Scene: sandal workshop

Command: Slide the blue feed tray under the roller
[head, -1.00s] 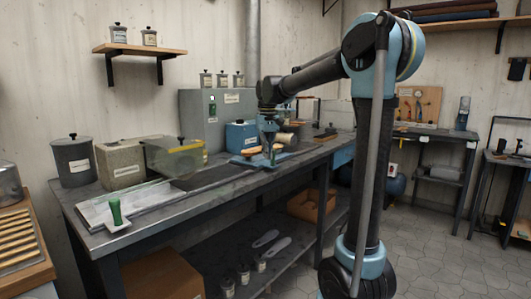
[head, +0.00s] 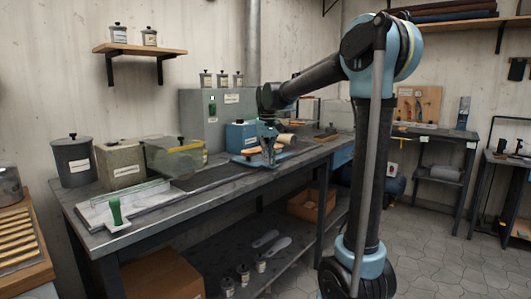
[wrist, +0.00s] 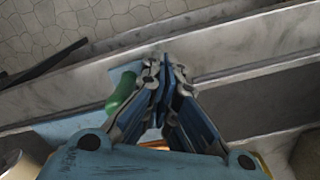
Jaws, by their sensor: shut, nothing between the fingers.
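The blue feed tray (head: 247,160) lies on the long grey bench, with an orange-tan piece (head: 254,150) on or above it. In the wrist view the tray (wrist: 70,128) shows partly, with a green handle (wrist: 122,92) at its edge. My gripper (head: 270,163) is low over the tray, pointing down. In the wrist view its closed fingers (wrist: 160,80) are right beside the green handle, which is outside them; I cannot tell if they touch. A cream roller (head: 287,138) is just behind and right of my gripper. My gripper partly hides the tray and roller.
A clear panel (head: 130,193) and a green-handled white piece (head: 115,218) stand on the bench's left part. A stone-like box (head: 121,165), a grey canister (head: 72,160) and a blue box (head: 240,136) line the back. The dark bench top before the tray is clear.

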